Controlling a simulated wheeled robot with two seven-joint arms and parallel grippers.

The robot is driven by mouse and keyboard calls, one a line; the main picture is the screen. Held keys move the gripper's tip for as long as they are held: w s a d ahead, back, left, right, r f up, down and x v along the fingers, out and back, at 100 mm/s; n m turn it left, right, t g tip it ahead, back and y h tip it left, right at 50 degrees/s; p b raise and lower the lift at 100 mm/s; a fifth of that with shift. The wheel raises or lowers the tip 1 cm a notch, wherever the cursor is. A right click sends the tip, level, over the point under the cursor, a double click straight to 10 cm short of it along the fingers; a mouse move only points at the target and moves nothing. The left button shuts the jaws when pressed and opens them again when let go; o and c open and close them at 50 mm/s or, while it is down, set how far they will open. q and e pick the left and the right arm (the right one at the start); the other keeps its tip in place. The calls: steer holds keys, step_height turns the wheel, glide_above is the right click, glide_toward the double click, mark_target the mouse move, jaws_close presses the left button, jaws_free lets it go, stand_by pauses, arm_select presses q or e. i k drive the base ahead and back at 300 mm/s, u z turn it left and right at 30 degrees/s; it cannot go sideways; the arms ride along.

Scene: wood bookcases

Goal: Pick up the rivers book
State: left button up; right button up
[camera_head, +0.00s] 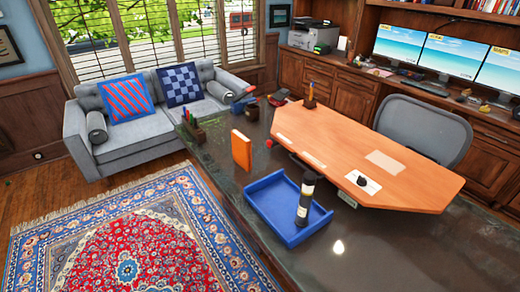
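An orange book (241,150) stands upright on the dark desk, near the desk's left edge and left of the wooden desktop panel. Its title is too small to read, so I cannot tell whether it is the rivers book. Several more books (497,5) stand on a shelf at the top right, also unreadable. Neither of my grippers shows in the head view.
A blue tray (262,199) with a dark cylinder (305,203) sits on the dark desk (375,250) in front of the orange book. A pen holder (194,131) stands behind the book. A grey sofa (150,143) and a patterned rug (130,240) lie left.

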mark_target(242, 145)
steer(key=z, duration=3.55)
steer(key=k, duration=1.65)
steer(key=u, duration=1.5)
